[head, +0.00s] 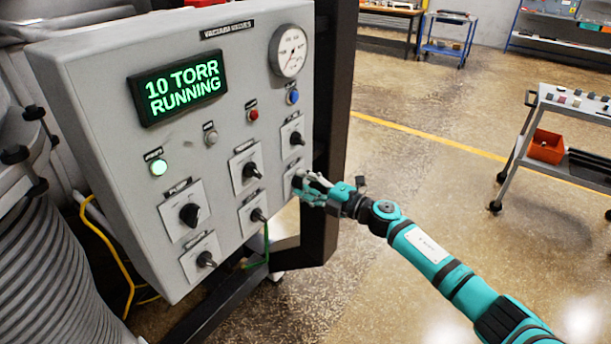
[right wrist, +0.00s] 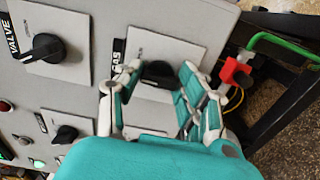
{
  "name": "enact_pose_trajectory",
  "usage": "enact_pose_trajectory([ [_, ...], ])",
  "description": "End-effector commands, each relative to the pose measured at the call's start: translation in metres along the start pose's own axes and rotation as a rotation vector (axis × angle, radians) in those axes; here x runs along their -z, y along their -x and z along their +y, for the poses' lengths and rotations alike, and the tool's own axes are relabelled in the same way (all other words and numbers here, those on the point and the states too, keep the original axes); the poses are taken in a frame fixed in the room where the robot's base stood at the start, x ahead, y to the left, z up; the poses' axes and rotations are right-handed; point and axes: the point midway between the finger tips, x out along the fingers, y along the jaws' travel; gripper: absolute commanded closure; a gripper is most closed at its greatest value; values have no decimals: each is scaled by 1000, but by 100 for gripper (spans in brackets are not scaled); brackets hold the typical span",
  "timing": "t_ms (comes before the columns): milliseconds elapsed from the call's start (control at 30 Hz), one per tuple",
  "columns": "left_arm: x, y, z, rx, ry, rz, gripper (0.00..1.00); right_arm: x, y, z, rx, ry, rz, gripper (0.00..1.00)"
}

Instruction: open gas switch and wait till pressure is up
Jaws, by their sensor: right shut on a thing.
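The grey control panel (head: 110,60) stands at the left in the head view. Its display (head: 178,92) reads "10 TORR RUNNING" in green. A round gauge (head: 287,50) sits at its top right. My right gripper (head: 300,183) is at the lower right switch of the panel. In the right wrist view, its fingers (right wrist: 158,90) are on both sides of the black knob of the gas switch (right wrist: 158,72), shut on it. A label beside that switch reads "GAS". In the head view my gripper hides most of this switch. My left gripper is in neither view.
Several other black knobs, such as one marked "VALVE" in the right wrist view (right wrist: 45,47), are close by. A dark frame post (head: 330,130) stands right behind the panel. A cart (head: 570,100) with an orange bin (head: 546,147) stands at the right. The floor between is clear.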

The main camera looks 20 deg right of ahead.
Motion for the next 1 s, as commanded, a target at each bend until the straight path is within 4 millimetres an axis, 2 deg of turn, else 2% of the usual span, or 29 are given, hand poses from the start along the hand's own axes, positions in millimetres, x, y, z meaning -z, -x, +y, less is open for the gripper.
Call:
enact_pose_trajectory([
  [33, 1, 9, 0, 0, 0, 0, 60, -1, 0, 3, 4, -46, -3, 94],
  [100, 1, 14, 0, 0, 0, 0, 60, 0, 0, 2, 3, -110, -2, 94],
  [500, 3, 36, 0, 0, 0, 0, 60, 0, 0, -1, 2, -399, -2, 94],
  [1000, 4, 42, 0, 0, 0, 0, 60, 0, 0, -3, 2, -514, -1, 94],
])
